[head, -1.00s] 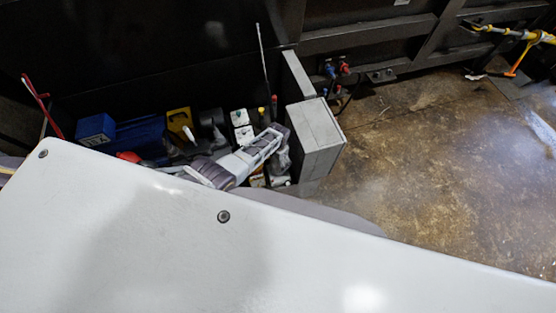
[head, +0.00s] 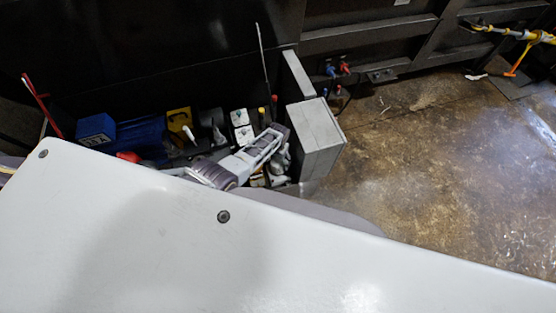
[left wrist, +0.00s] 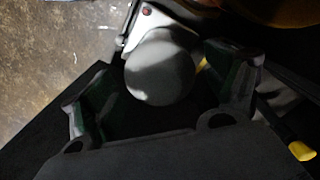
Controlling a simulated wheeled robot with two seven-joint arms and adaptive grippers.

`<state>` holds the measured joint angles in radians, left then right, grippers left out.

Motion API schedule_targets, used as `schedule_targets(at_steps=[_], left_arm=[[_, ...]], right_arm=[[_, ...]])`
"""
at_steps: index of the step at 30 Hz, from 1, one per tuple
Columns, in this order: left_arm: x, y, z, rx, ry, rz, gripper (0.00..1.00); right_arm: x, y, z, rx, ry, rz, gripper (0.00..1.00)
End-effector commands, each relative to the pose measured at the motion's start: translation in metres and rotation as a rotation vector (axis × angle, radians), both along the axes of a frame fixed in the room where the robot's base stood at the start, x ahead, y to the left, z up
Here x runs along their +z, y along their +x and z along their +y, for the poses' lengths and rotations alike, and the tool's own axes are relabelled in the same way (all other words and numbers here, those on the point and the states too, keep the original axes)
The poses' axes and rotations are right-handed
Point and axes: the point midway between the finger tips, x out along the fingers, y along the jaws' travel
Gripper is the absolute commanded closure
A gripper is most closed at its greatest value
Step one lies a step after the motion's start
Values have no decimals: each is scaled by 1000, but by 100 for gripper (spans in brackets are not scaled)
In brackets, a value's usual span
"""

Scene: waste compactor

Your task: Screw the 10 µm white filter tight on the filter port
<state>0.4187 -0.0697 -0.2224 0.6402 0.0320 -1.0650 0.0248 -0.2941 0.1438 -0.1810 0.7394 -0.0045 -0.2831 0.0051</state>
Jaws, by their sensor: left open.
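A pale, rounded, smooth object (left wrist: 160,72), which looks like the white filter, shows in the left wrist view between the two fingers of my left gripper (left wrist: 163,88). Dark gaps show between it and both fingers, so the gripper is open around or just above it; the depth is unclear. In the head view my left gripper (head: 279,160) points down beside a grey box, and the filter cannot be made out there. The filter port and any thread are hidden. No micron marking is readable. My right gripper is not in view.
The grey box (head: 318,135) stands close to the right of the gripper. A blue unit (head: 96,128), a yellow part (head: 179,122) and white blocks (head: 241,126) crowd the bay on the left. A yellow-tipped part (left wrist: 302,151) is near the right finger. Open floor lies right.

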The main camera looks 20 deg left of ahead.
Motion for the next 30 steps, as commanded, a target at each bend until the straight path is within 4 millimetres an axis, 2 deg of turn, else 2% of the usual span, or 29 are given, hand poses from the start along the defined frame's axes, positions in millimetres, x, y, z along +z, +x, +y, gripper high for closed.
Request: schedule_targets(at_steps=[7,20,30], left_arm=[[0,0,0,111,-1,0,13],[0,0,0,137,-1,0,13],[0,0,0,330,-1,0,13]], right_arm=[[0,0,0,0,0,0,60],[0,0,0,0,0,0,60],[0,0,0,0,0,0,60]])
